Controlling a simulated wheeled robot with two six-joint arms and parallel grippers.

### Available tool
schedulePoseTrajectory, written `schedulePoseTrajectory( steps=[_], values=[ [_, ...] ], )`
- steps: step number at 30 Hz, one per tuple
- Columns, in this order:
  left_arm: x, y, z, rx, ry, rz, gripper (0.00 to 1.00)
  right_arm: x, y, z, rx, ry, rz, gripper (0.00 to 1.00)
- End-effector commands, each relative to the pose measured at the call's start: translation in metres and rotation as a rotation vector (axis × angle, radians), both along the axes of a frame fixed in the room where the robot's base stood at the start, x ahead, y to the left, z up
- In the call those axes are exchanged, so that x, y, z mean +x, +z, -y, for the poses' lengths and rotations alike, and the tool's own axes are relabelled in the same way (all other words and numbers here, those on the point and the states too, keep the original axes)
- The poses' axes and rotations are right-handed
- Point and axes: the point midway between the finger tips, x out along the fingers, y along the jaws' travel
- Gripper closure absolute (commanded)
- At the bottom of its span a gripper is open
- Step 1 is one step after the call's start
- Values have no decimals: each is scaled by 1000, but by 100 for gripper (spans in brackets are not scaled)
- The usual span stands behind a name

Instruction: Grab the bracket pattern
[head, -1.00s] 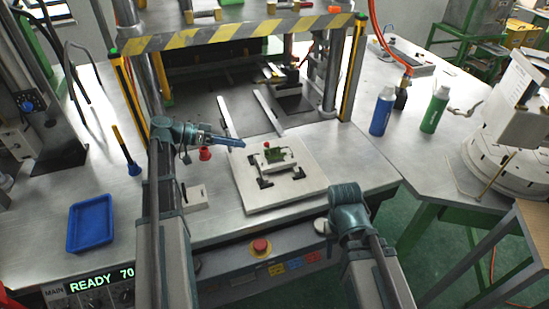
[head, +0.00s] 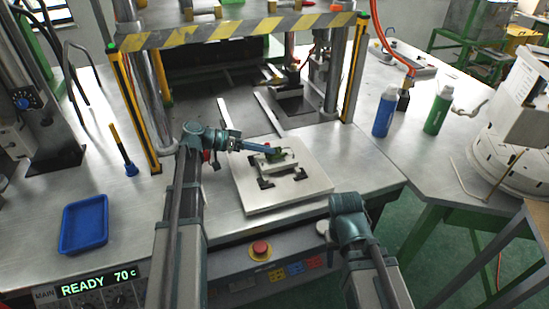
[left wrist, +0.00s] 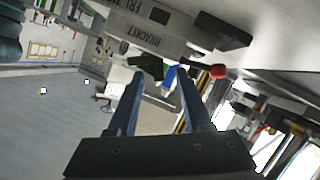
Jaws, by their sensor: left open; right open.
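The bracket pattern is a small green piece (head: 282,154) on a pale block at the middle of the square white plate (head: 302,192). It also shows in the left wrist view as a dark green shape (left wrist: 148,66) between the fingertips' ends, beside a pale block lettered BRACKET (left wrist: 150,33). My left gripper (head: 274,149) reaches in from the left, its tips at the green piece and partly covering it. In the left wrist view my left gripper (left wrist: 160,76) is open, with a clear gap between its fingers. Contact cannot be told. My right arm shows at lower right, but its fingers are hidden.
A blue tray (head: 84,224) is at the left; a blue bottle (head: 384,112) and a green bottle (head: 437,111) stand at the right.

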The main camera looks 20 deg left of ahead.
Motion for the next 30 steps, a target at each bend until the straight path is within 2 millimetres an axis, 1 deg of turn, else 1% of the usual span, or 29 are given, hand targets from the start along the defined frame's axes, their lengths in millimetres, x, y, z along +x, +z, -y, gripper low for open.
schedulePoseTrajectory(
  steps=[6,8,12,15,30],
  values=[
    [1,0,2,0,1,1,50,0,0,0,0,0,0,50],
    [1,0,2,0,1,1,59,0,0,0,0,0,0,50],
    [1,0,2,1,1,0,84,0,0,0,0,0,0,50],
    [1,0,2,1,1,0,100,0,0,0,0,0,0,50],
    [1,0,2,1,1,0,100,0,0,0,0,0,0,50]
  ],
)
